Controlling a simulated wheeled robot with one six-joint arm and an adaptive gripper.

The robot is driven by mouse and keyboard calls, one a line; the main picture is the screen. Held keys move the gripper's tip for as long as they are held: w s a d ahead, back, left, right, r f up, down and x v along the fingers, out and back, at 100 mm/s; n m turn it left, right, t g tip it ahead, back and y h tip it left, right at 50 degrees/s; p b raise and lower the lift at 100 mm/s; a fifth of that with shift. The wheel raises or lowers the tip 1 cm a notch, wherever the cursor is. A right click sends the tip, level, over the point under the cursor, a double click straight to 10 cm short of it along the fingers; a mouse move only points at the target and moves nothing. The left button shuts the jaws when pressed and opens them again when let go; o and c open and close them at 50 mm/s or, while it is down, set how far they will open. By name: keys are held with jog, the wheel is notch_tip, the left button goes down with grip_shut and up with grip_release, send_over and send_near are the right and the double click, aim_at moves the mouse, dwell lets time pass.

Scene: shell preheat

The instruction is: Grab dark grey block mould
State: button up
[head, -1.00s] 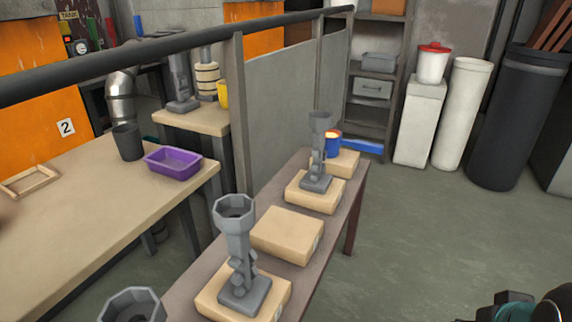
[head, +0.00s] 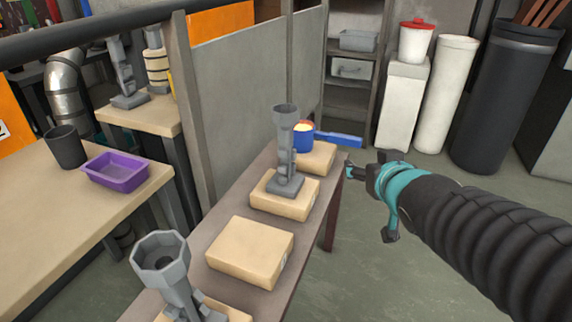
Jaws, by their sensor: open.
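Two grey moulds stand upright, each with a flared cup top and a square block foot, on pale blocks along the narrow table. The farther, slightly darker mould (head: 286,150) is near the middle of the head view. The nearer mould (head: 168,272) is at the lower left, its foot partly cut off by the frame. I cannot tell for sure which is the dark grey one. My gripper (head: 362,180) is open and empty, right of the farther mould and apart from it, beyond the table's right edge.
A blue pot (head: 303,142) with a long blue handle sits behind the farther mould. An empty pale block (head: 250,251) lies between the moulds. A grey partition (head: 228,80) borders the narrow table (head: 207,283). A purple tray (head: 118,172) is on the left bench.

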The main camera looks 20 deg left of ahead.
aim_at(288, 133)
jog(key=a+r+n+y, duration=0.1)
jog(key=a+n+y, duration=0.35)
jog(key=a, duration=0.75)
jog(key=shift+m+g+y, duration=0.4)
jog(key=shift+m+y, duration=0.05)
jog(key=shift+m, duration=0.1)
jog(key=x, duration=0.9)
jog(key=b+x, duration=0.1)
jog(key=x, duration=0.3)
jog(key=shift+w+a+r, duration=0.1)
jog(key=shift+w+r, duration=0.15)
jog(key=shift+w, duration=0.25)
